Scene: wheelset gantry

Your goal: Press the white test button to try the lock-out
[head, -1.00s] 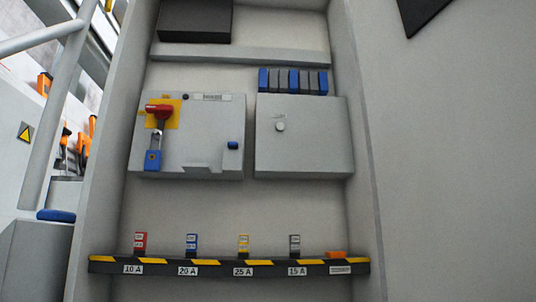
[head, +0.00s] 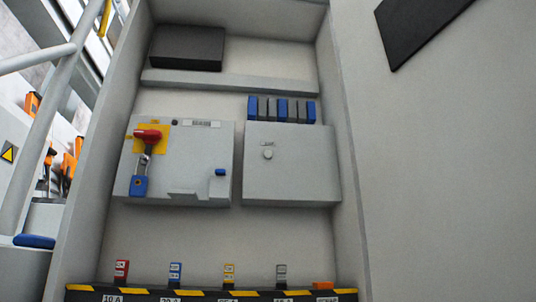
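The white test button (head: 268,154) is a small round knob on the front of the right grey box (head: 292,180), with a small label above it. On the left grey box (head: 205,155), a red rotary handle (head: 147,135) sits on a yellow plate. A shackle hangs below the handle, with a blue padlock (head: 139,186) on it. A small blue part (head: 220,172) is at the box's right side. Neither of my grippers shows in the head view, and nothing touches the button.
A black-and-yellow striped shelf (head: 190,293) below carries several small coloured fuses, including a red one (head: 121,271), and an orange item (head: 323,285). Blue and grey modules (head: 282,110) sit above the right box. Cabinet side walls flank the boxes. A railing (head: 40,130) stands at left.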

